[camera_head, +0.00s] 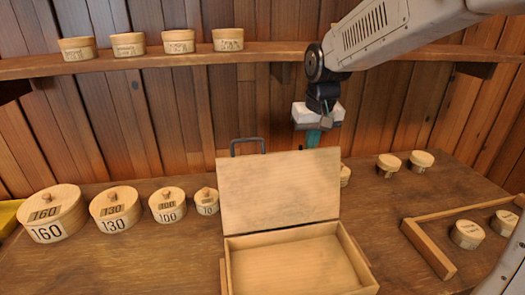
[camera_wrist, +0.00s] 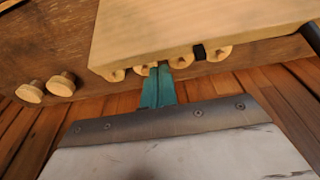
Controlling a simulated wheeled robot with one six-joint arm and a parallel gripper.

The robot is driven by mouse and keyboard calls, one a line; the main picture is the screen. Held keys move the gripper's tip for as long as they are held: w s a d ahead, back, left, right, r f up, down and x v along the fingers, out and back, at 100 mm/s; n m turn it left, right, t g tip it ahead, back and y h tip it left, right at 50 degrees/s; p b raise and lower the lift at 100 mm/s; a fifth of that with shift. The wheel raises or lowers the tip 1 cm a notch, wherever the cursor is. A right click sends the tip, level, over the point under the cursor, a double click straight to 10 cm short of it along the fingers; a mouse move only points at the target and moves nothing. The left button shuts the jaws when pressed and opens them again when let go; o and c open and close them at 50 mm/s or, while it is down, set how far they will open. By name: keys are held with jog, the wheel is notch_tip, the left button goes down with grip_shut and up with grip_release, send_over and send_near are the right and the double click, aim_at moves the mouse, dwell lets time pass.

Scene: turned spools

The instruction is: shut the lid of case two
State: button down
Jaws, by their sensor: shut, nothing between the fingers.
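A wooden case (camera_head: 235,268) stands on the bench with its lid (camera_head: 278,190) raised nearly upright. The inside that shows is bare, and I cannot read a number on it. My gripper (camera_head: 313,138) is behind the lid, near its top edge, with teal fingers shut and empty. The lid partly hides the fingertips in the head view. In the wrist view the lid (camera_wrist: 200,30) fills the top and the fingers (camera_wrist: 158,82) are close to its edge. I cannot tell whether they touch it.
Lidded round boxes marked 160 (camera_head: 50,215), 130 (camera_head: 115,209) and 100 (camera_head: 167,206) stand left of the case, with a smaller box (camera_head: 206,202). A wooden frame (camera_head: 428,248) lies right. A shelf (camera_head: 200,57) with several small tubs runs behind. Bench space between case and frame is clear.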

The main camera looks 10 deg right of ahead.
jog(key=shift+f, duration=0.1)
jog(key=shift+f, duration=1.6)
jog(key=shift+s, duration=0.15)
jog(key=s, duration=1.1)
jog(key=shift+f, duration=0.2)
dwell(1.3)
jog(key=shift+s+d, duration=0.1)
dwell(0.6)
notch_tip(320, 180, up, 8)
jog(key=shift+r, duration=0.25)
dwell(0.6)
